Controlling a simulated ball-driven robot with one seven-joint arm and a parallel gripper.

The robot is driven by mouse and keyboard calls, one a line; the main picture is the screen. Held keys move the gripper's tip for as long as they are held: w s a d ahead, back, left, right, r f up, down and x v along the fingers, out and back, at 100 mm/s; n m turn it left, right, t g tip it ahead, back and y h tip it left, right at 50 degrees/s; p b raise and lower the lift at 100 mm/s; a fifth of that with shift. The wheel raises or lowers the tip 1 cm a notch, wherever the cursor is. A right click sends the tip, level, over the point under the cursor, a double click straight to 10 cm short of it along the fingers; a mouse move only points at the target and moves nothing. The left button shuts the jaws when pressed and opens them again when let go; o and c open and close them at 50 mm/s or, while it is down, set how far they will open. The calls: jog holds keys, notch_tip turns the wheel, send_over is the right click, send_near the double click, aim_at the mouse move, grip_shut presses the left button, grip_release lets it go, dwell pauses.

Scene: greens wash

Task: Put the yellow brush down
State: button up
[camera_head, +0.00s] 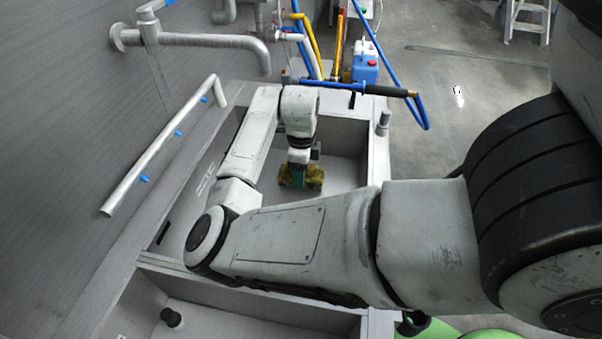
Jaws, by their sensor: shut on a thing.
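The yellow brush (313,178) shows in the head view, small and partly hidden, inside the far sink basin (343,150). It looks yellow-brown with a teal patch on its left side. My gripper (300,165) points down into the basin and is shut on the brush. The wrist hides the brush's top. I cannot tell whether the brush touches the basin floor.
A nearer basin (250,312) lies below my arm, with a dark plug (171,317). A blue spray hose (345,87) crosses the far rim. A tap (190,40) and a rail (160,150) line the left wall. A blue-and-white container (364,66) stands beyond.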

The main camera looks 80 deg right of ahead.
jog(key=shift+f, duration=0.45)
jog(key=shift+f, duration=0.15)
jog(key=o, duration=1.1)
notch_tip(320, 180, up, 12)
jog(key=shift+r, duration=0.2)
